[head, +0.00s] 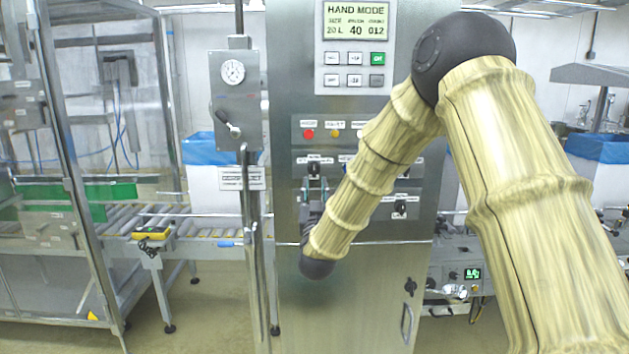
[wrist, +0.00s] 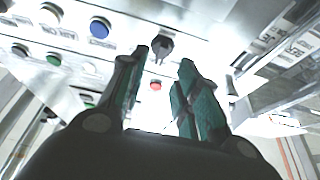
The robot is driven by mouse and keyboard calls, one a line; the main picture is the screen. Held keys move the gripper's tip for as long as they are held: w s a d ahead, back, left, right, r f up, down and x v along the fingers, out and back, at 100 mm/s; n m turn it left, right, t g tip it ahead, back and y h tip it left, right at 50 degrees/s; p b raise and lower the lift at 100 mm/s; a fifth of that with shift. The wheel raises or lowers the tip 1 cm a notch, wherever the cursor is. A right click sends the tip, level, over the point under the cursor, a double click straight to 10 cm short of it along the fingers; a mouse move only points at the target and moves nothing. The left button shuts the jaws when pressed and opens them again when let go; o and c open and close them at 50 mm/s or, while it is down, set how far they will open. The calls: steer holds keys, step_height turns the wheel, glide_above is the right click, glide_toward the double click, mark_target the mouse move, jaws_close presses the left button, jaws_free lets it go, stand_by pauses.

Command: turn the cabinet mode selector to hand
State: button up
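The steel cabinet (head: 350,290) stands in front of me; its screen (head: 356,20) reads "HAND MODE". A dark selector (head: 314,169) sits on the panel's left side, just above my gripper (head: 313,186), which my forearm partly hides. Its small label is unreadable. In the wrist view, my gripper (wrist: 164,62) is open, its two green-padded fingers apart. A black selector knob (wrist: 161,46) shows beyond the gap between the fingertips. I cannot tell whether a finger touches it, nor read its pointer setting.
Another black selector (head: 400,207) sits lower right on the panel. A red lamp or button (head: 308,134) is above. In the wrist view, a red button (wrist: 155,86) shows between the fingers and a blue button (wrist: 99,28) at left. A post (head: 246,250) stands left of the cabinet.

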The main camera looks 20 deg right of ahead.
steer(key=shift+v, duration=2.75)
steer(key=shift+r, duration=0.1)
